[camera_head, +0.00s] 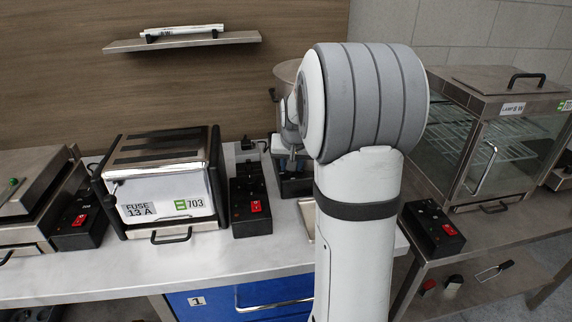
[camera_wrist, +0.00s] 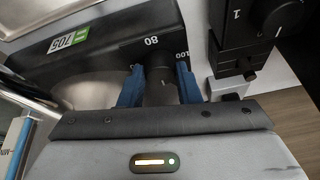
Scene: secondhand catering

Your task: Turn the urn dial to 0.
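The urn dial (camera_wrist: 160,76) is a dark round knob on a black panel in the wrist view. The marks 80 and 100 show on the panel beyond it, and a short pale line shows on the knob. The blue fingers of my gripper (camera_wrist: 160,84) stand on both sides of the knob and appear to touch it. The panel carries a green-and-white 705 label (camera_wrist: 68,40). In the head view the steel urn (camera_head: 287,72) is largely hidden behind my arm, and the dial cannot be made out. The 0 mark is not visible.
Another black control with a knob (camera_wrist: 281,14) is close on the right in the wrist view. In the head view, a toaster (camera_head: 165,190) labelled 703 and a black box with a red switch (camera_head: 252,206) stand left of my arm. A glass cabinet (camera_head: 500,130) stands right.

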